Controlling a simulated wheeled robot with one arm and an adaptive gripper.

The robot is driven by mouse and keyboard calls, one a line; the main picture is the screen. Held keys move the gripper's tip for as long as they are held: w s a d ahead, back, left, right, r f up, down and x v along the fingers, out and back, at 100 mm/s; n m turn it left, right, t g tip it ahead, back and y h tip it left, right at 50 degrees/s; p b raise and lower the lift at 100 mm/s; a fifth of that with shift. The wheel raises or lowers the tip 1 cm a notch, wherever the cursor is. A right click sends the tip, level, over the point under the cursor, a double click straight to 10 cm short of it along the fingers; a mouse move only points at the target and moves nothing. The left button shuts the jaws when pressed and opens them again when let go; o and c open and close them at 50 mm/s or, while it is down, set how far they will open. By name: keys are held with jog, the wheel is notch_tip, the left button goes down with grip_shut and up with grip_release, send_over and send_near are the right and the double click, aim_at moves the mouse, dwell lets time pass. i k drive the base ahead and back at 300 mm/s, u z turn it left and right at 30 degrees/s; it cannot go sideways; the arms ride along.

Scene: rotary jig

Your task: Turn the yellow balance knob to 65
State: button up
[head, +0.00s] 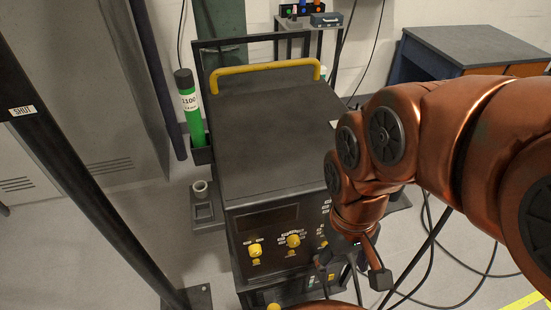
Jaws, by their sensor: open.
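A dark cabinet (265,140) stands in the middle of the head view with a control panel on its front. A yellow knob (293,240) sits mid-panel with white scale marks around it. Another yellow knob (255,250) is to its left. The labels are too small to read, so I cannot tell which is the balance knob or where either points. My gripper (352,277) is open, pointing down in front of the panel's right side. It is to the right of both knobs and appears apart from them. My arm and gripper hide part of the panel's right side.
A yellow handle bar (264,68) spans the cabinet's back. A green cylinder (191,115) stands at its left. A black post (90,190) marked SHUT crosses the left. Black cables (430,245) lie on the floor at right. A dark-topped bench (475,46) stands behind.

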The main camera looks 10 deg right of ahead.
aim_at(294, 240)
jog(key=z, duration=1.15)
jog(key=k, duration=1.4)
jog(key=u, duration=1.85)
